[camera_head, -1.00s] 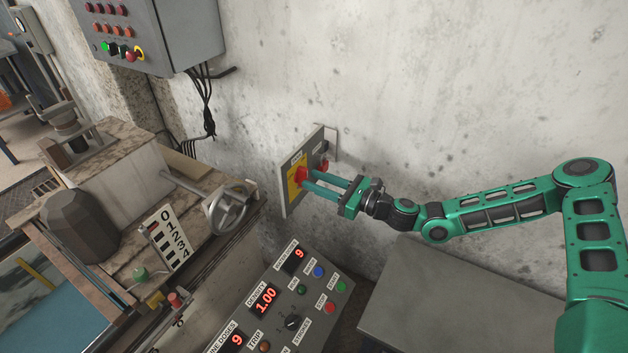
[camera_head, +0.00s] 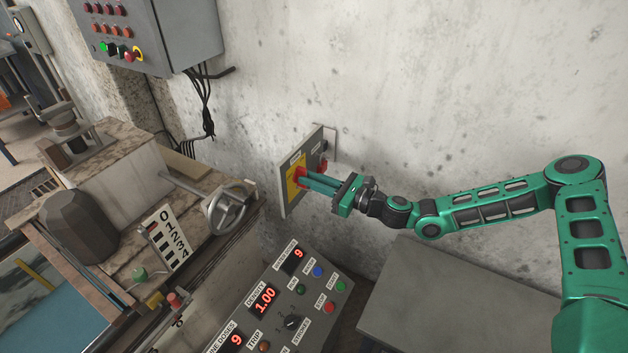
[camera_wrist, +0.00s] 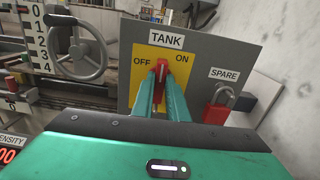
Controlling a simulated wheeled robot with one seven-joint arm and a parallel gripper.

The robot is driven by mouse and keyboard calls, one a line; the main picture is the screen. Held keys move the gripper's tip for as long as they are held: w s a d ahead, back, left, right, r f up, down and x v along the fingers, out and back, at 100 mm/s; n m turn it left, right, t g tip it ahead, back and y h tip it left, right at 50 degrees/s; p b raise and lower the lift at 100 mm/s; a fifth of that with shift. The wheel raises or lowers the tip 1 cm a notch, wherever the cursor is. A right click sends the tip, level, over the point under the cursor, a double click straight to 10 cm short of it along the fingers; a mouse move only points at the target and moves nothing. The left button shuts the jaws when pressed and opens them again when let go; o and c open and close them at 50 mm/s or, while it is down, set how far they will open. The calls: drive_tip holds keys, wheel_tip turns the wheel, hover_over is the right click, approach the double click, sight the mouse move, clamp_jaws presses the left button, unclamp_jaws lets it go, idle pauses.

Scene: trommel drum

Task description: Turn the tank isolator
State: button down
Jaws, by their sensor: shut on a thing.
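The tank isolator is a red handle (camera_wrist: 162,68) on a yellow plate marked OFF at left and ON at right, under a TANK label, on a grey panel (camera_wrist: 225,52). In the wrist view the handle stands about upright, between the two words. My gripper (camera_wrist: 162,85) is shut on the red handle, with a green finger on each side of it. In the head view the handle (camera_head: 300,177) shows at the tips of my gripper (camera_head: 304,180), on the wall panel (camera_head: 322,148). The fingers hide the handle's lower part.
A red padlock (camera_wrist: 218,108) hangs by the SPARE label, right of the isolator. A handwheel (camera_head: 230,208) stands to the left. A sloping control console (camera_head: 315,300) with lit displays lies below, and a grey box top (camera_head: 460,300) lies at lower right.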

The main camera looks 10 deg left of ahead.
drive_tip(key=shift+a, duration=0.1)
drive_tip(key=n, duration=0.4)
drive_tip(key=shift+s, duration=0.1)
drive_tip(key=shift+s+a+f+n, duration=0.1)
drive_tip(key=shift+n, duration=2.2)
drive_tip(key=shift+s+a+f+n, duration=0.1)
drive_tip(key=shift+s+f+n, duration=0.05)
drive_tip(key=shift+n, duration=2.15)
drive_tip(key=shift+s+f+n, duration=0.1)
drive_tip(key=shift+n, duration=2.2)
drive_tip(key=shift+f, duration=0.1)
drive_tip(key=c, duration=1.7)
unclamp_jaws()
drive_tip(key=shift+c, duration=0.2)
